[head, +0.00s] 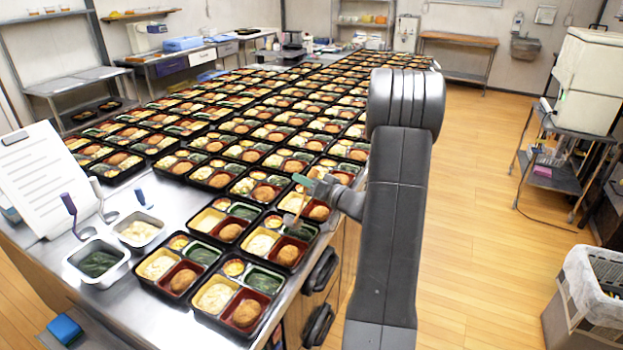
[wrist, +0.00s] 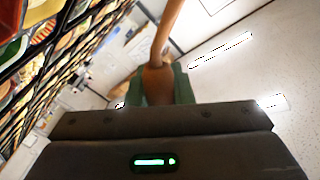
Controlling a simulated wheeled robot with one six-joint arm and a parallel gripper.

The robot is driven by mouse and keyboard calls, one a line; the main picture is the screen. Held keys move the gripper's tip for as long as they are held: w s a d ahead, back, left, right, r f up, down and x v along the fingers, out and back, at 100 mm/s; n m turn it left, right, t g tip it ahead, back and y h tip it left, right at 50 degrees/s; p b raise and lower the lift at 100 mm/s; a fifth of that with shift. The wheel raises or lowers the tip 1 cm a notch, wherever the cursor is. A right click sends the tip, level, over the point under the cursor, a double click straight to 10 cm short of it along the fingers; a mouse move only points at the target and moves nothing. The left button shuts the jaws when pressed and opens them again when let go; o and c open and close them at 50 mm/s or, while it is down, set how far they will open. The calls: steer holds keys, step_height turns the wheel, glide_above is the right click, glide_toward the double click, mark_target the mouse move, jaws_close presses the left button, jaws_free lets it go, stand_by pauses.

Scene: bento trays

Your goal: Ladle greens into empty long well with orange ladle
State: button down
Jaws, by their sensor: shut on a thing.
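My gripper (head: 307,184) is over the near-right part of the tray rows, its green fingers closed. In the wrist view the gripper (wrist: 165,88) is shut on an orange-brown handle (wrist: 166,45), which I take to be the orange ladle. Dark greens (head: 98,263) lie in a steel pan (head: 122,272) at the near left of the table. Black bento trays have red, yellow and green wells; the nearest tray (head: 252,333) holds greens, a croquette and pale food. I cannot make out which long well is empty.
A second steel pan (head: 158,241) with pale food stands behind the greens pan. A white sheet (head: 45,180) stands at the left. Filled trays crowd the table; bare steel shows around the pans.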

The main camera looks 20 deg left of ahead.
steer(key=s+a+r+n+b, duration=0.2)
steer(key=s+r+n+b, duration=0.4)
steer(key=b, duration=0.7)
steer(key=shift+s+a+n+b, duration=0.3)
steer(key=shift+a+n+b, duration=0.1)
steer(key=shift+n, duration=0.4)
